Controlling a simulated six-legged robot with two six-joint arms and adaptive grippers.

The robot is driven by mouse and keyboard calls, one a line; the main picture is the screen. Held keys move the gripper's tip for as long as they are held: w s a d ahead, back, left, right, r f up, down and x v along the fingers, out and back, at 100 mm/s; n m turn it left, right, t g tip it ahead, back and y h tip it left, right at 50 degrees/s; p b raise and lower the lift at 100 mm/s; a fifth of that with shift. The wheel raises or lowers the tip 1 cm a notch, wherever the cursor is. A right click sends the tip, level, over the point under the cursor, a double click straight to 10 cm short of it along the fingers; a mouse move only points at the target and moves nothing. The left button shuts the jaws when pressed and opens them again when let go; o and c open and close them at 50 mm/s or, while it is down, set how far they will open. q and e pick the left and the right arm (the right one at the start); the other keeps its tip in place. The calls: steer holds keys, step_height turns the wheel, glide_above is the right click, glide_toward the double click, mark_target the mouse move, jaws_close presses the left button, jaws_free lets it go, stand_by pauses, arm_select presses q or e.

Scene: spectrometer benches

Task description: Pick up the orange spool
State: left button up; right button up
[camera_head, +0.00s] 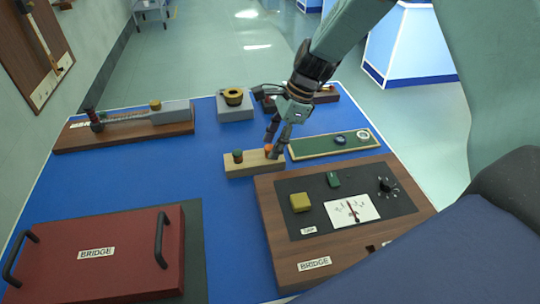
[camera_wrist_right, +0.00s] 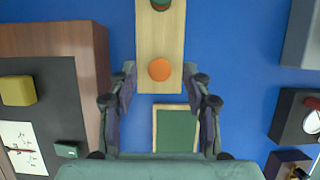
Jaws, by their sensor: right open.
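The orange spool (camera_wrist_right: 159,69) stands on a pale wooden block (camera_wrist_right: 160,35), near one end, in the right wrist view. In the head view the orange spool (camera_head: 268,149) is partly hidden by my right gripper. A green spool (camera_head: 238,156) with a reddish lower part stands at the other end of the block. My right gripper (camera_head: 274,147) reaches down over the orange spool's end of the block. In the right wrist view its fingers (camera_wrist_right: 160,88) are open, spread to either side of the block's end, with nothing between the tips gripped. My left gripper is not in view.
A wooden BRIDGE meter box (camera_head: 290,258) stands close in front of the block. A green board (camera_head: 310,147) lies just right of the gripper. A grey block with a yellow ring (camera_head: 235,108) stands behind. A red case (camera_head: 95,270) is front left. Blue tabletop (camera_head: 150,178) is clear left of the block.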

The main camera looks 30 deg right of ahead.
steer(key=shift+a+f, duration=0.3)
steer(key=shift+d+f, duration=0.1)
steer(key=shift+d, duration=0.05)
steer(key=c, duration=0.7)
jaws_close()
